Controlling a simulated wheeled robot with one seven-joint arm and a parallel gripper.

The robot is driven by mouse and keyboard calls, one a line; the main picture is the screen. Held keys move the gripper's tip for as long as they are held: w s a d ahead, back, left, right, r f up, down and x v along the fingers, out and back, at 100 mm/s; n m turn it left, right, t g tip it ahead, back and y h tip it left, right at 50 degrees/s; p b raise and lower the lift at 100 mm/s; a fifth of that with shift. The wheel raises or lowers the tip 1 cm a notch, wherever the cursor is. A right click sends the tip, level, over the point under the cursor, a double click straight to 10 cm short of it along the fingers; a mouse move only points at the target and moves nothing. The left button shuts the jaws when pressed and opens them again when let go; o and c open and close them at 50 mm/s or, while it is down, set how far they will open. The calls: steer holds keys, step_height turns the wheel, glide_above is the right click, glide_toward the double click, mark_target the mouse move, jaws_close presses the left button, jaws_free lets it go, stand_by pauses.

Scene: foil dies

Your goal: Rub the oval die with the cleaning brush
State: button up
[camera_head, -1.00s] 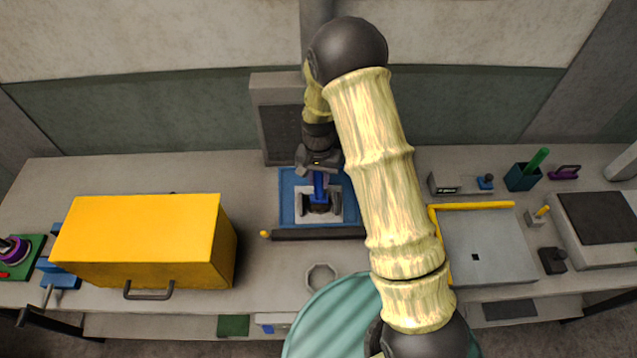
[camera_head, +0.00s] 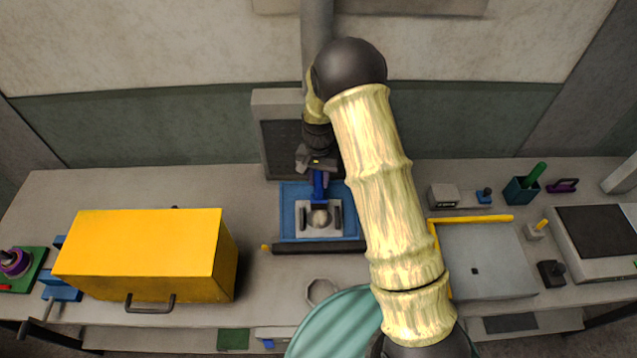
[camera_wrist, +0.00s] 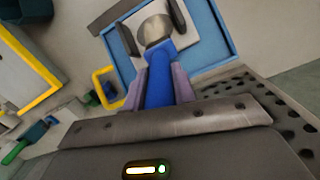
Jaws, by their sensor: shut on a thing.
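The oval die (camera_head: 319,218) is a grey, rounded piece on a pale plate (camera_head: 304,232) between two dark upright clamps. It also shows near the top of the wrist view (camera_wrist: 154,29). My gripper (camera_head: 317,172) is shut on the cleaning brush (camera_head: 319,187) by its blue handle, which also fills the middle of the wrist view (camera_wrist: 160,80). The brush points toward the die, and its end lies just behind it in the head view. The bristles are hard to make out, and I cannot tell whether brush and die touch.
The plate sits in a blue tray (camera_head: 288,214) with a dark bar (camera_head: 318,247) along its front. A yellow box (camera_head: 140,250) stands left. A grey panel with a yellow edge (camera_head: 485,265) lies right. A dark-faced upright unit (camera_head: 283,150) stands behind.

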steer(key=shift+w, duration=0.15)
stand_by(0.4)
steer(key=shift+s+f+b, duration=0.25)
steer(key=shift+s+b, duration=0.05)
steer(key=shift+s, duration=0.1)
steer(key=shift+s+f+b, duration=0.25)
steer(key=shift+s+f, duration=0.05)
steer(key=shift+s, duration=0.35)
steer(key=shift+s+f+b, duration=0.2)
steer(key=shift+s+f, duration=0.1)
steer(key=shift+s, duration=0.35)
steer(key=s+f, duration=0.1)
steer(key=s+f+b, duration=0.1)
steer(key=s, duration=0.1)
steer(key=shift+s+a+b, duration=0.1)
steer(key=shift+b, duration=0.2)
